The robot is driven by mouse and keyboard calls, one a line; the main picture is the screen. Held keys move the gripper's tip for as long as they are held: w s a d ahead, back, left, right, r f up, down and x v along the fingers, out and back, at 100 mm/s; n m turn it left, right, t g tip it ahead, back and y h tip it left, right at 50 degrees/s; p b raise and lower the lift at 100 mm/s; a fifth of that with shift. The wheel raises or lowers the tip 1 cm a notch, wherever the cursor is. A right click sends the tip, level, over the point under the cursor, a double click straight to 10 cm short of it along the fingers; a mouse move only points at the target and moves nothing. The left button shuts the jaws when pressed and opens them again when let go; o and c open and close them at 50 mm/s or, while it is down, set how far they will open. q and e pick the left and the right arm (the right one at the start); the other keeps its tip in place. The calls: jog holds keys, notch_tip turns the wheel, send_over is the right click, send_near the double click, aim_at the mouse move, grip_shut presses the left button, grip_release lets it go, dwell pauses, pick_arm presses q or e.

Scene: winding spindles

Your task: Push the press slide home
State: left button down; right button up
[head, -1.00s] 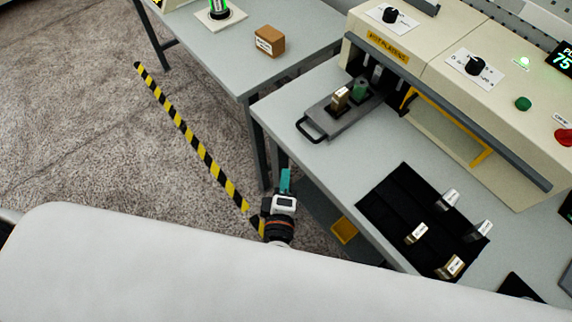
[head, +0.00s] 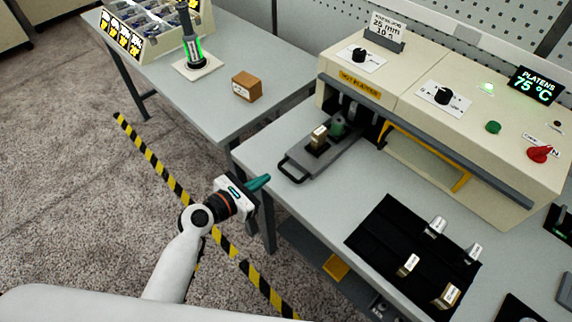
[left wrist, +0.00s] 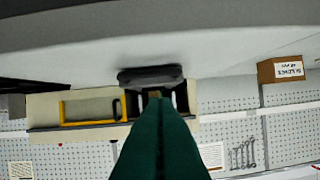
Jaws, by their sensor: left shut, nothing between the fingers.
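The press slide (head: 325,150) is a dark grey tray with a loop handle (head: 291,171) at its front end. It sticks out of the left opening of the cream press (head: 420,120). A brass-coloured block (head: 319,137) and a green block (head: 337,127) stand on it. My left gripper (head: 257,184), with teal fingers, is shut and empty in front of the table edge, left of the handle and apart from it. In the left wrist view the picture is upside down; the shut green fingers (left wrist: 160,125) point toward the dark handle (left wrist: 150,76). My right gripper is not in view.
A black mat (head: 400,235) with several metal pieces lies on the table right of the slide. A second table (head: 215,90) holds a brown box (head: 247,86) and a lit green cylinder (head: 193,48). Open floor with striped tape (head: 165,178) lies left.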

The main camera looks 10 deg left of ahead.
aim_at(294, 160)
pick_arm(q)
jog(key=shift+n+g, duration=0.3)
jog(key=shift+n, duration=0.1)
jog(key=x, duration=0.9)
jog(key=shift+w+d, duration=0.15)
jog(key=shift+w, duration=0.3)
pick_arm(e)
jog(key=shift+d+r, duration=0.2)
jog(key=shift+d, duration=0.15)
pick_arm(q)
jog(key=shift+w, duration=0.1)
